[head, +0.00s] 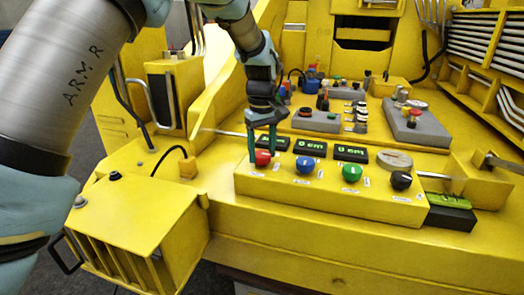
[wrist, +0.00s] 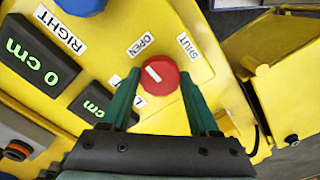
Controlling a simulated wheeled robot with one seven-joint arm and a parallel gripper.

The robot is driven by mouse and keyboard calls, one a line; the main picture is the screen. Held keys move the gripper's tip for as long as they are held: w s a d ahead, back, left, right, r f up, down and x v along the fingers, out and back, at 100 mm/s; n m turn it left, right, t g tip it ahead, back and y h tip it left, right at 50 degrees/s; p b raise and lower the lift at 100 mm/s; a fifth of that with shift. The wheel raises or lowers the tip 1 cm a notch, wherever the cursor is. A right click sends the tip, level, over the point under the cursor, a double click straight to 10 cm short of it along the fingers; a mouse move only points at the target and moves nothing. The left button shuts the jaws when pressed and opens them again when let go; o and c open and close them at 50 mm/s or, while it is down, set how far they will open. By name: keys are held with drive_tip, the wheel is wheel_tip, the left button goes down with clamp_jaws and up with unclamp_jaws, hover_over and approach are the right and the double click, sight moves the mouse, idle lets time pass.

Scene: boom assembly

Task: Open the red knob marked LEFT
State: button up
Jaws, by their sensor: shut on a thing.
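The red knob (head: 263,158) is at the left end of a yellow control box (head: 330,193). In the wrist view the red knob (wrist: 164,84) has a short white line at its upper left, slanting towards the OPEN label (wrist: 141,44). The SHUT label (wrist: 186,48) is further right. A label below the knob is mostly hidden by a finger; only an L shows. My gripper (head: 262,153) points down with its two green fingers on either side of the red knob, shut on it. In the wrist view the fingertips (wrist: 160,75) flank the knob.
A blue knob (head: 305,166), a green knob (head: 351,173) and a black knob (head: 401,180) stand to the right on the same box. Small displays (head: 311,147) reading 0 cm sit behind them. A yellow slatted box (head: 135,225) stands at front left.

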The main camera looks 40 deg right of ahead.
sight(261, 153)
drive_tip(key=o, duration=1.4)
drive_tip(key=shift+c, duration=0.2)
drive_tip(key=shift+r, duration=0.1)
wheel_tip(261, 153, up, 11)
drive_tip(key=b, duration=0.2)
drive_tip(key=shift+f+b, duration=0.2)
drive_tip(key=shift+b, duration=0.2)
